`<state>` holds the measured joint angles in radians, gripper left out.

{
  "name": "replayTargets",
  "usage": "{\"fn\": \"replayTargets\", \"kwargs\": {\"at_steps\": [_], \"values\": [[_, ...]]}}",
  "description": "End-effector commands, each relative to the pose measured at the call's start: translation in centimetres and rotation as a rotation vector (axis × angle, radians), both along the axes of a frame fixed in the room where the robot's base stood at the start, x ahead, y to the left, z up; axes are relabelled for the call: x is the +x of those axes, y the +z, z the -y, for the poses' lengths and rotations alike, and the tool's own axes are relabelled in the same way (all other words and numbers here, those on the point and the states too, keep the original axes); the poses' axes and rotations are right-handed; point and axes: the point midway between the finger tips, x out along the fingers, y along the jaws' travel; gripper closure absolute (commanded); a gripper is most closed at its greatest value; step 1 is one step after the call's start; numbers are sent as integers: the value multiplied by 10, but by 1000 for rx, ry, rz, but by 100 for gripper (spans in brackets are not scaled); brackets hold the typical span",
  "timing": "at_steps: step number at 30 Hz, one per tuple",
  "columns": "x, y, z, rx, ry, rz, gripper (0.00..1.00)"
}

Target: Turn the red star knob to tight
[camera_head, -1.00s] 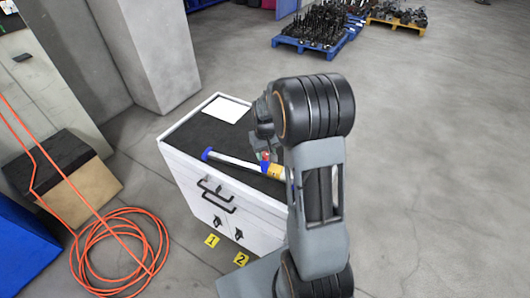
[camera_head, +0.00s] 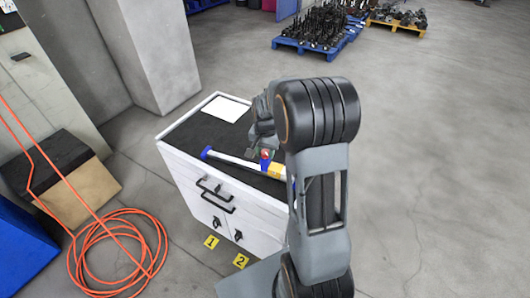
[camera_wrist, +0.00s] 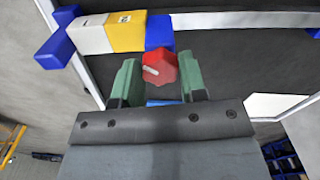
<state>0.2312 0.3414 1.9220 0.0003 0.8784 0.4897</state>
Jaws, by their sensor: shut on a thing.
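The red star knob (camera_wrist: 160,68) has a pale pointer mark and sits beside the blue block of the screw jack (camera_wrist: 126,34), which has white and yellow parts. In the wrist view my gripper (camera_wrist: 160,82) has its two green fingers on either side of the knob, shut on it. In the head view the knob (camera_head: 265,154) is a small red spot at the gripper's end. The jack (camera_head: 233,160) lies on the cabinet's dark top, its right end partly hidden by my arm.
The white cabinet (camera_head: 243,211) has a dark top with a white sheet (camera_head: 226,109) at the back. An orange hose (camera_head: 120,245) coils on the floor at left. The floor at right is clear.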

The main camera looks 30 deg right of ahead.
Motion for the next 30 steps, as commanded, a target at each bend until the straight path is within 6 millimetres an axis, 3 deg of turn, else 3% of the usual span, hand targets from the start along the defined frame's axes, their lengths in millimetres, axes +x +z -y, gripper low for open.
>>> {"fn": "replayTargets", "kwargs": {"at_steps": [30], "values": [[0,0,1,-1,-963,2,85]]}}
